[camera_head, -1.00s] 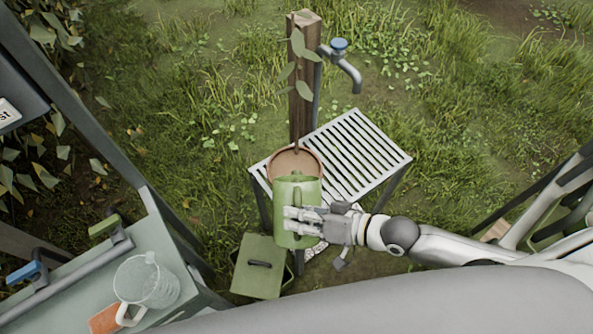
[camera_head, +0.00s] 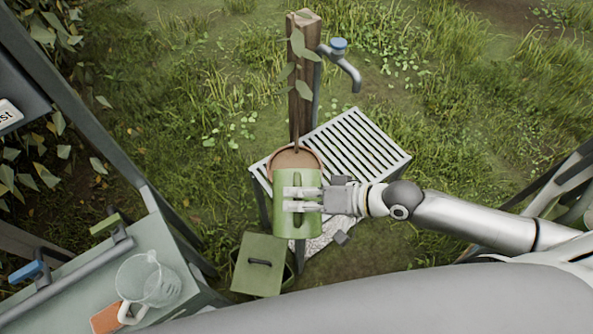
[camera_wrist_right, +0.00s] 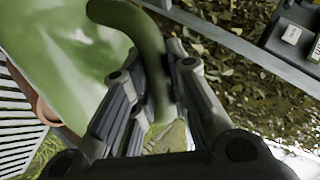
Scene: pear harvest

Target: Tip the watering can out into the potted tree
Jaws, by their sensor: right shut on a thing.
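The green watering can (camera_head: 296,230) is in my right gripper (camera_head: 290,200), at the near side of the potted tree's terracotta pot (camera_head: 281,157). It looks tipped toward the pot, and its far end overlaps the pot's near rim in the picture. The spout and any water are not visible. The thin tree (camera_head: 303,91) rises from the pot with a few leaves. In the right wrist view the fingers are shut around the can's curved green handle (camera_wrist_right: 153,55); the can's body (camera_wrist_right: 60,55) is beside them, with part of the pot below. My left gripper is not in view.
The pot stands on a slatted metal table (camera_head: 375,150). A wooden post (camera_head: 305,25) with a blue-handled tap (camera_head: 340,47) stands behind. A green lidded box (camera_head: 258,265) is on the ground. A clear jug (camera_head: 150,280) is on the left bench.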

